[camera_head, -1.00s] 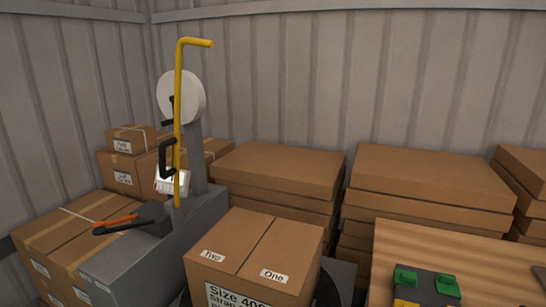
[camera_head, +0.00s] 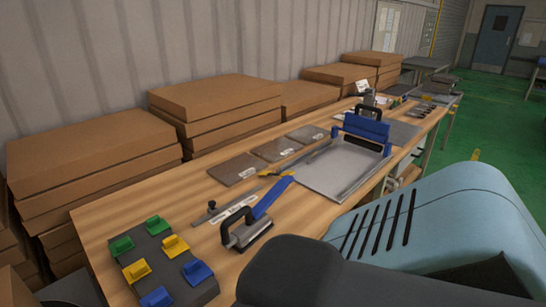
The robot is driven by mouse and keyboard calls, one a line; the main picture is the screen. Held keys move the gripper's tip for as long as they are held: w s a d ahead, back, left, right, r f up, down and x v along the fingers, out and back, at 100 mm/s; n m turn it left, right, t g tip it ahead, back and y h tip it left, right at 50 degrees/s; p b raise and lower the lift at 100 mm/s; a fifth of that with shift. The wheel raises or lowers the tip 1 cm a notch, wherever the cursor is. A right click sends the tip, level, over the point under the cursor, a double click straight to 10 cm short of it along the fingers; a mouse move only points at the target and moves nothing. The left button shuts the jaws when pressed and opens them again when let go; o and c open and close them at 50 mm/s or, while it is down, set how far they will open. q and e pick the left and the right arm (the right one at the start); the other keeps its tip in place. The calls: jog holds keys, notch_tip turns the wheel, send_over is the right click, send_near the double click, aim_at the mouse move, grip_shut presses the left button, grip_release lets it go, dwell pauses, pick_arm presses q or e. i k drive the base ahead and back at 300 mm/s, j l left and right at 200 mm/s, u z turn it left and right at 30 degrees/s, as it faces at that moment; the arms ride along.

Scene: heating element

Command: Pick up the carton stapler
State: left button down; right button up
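A hand tool with a long blue lever handle, a black loop grip and a grey base lies on the wooden workbench, left of a grey metal tray. It may be the carton stapler (camera_head: 248,222), but I cannot tell for sure. Its lower right side is close to my own dark and light-blue arm in the picture, which covers the bench's near right part. Neither of my grippers is in view.
The workbench (camera_head: 105,212) carries a dark board with coloured clips (camera_head: 160,265), a blue-barred metal device (camera_head: 345,165) and flat brown plates (camera_head: 235,168). Stacked cardboard (camera_head: 90,155) lines the wall behind. Green floor (camera_head: 480,130) is open at the right.

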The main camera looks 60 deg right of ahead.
aim_at(247, 234)
jog(key=z, duration=1.7)
